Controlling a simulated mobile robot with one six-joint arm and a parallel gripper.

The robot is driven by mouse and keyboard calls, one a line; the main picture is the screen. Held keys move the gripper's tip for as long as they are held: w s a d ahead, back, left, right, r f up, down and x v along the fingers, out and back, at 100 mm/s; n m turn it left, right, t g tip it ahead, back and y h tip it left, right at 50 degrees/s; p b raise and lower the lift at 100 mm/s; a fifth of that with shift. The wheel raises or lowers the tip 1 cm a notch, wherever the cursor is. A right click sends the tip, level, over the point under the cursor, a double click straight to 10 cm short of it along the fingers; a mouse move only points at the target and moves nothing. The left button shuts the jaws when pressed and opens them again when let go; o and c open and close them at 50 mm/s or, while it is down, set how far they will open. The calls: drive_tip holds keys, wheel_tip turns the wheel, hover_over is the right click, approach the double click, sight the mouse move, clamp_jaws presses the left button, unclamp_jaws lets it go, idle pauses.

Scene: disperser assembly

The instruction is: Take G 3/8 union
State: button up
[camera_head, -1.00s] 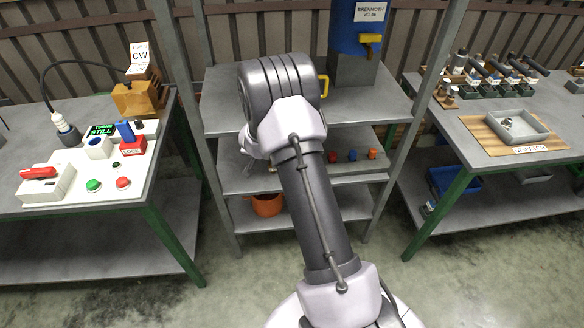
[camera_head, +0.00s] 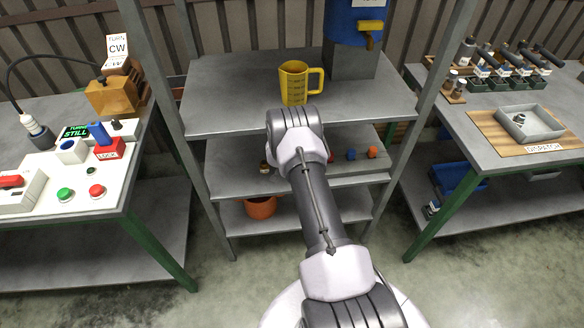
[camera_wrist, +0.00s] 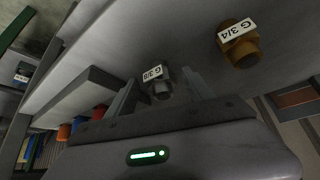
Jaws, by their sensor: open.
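The G 3/8 union (camera_wrist: 161,90) is a small grey fitting with a white "G 3/8" label, standing on a grey shelf in the wrist view. My gripper (camera_wrist: 160,84) is open, and the union appears between its two fingers, with no clear contact. Its lower part is partly hidden by the gripper body. A larger brass union (camera_wrist: 240,50) labelled "G 3/4" stands to the right, outside the right finger. In the head view my arm hides my gripper and the G 3/8 union at the middle shelf (camera_head: 235,180).
A yellow measuring jug (camera_head: 294,84) stands on the top shelf above. Small blue and orange pieces (camera_head: 372,152) sit on a raised ledge to the right. An orange pot (camera_head: 261,207) is on the lower shelf. A grey tray (camera_head: 530,121) is on the right bench.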

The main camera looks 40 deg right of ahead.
drive_tip(key=shift+x, duration=1)
drive_tip(key=shift+a+r, duration=0.1)
drive_tip(key=shift+r, duration=0.05)
drive_tip(key=shift+c, duration=0.2)
clamp_jaws()
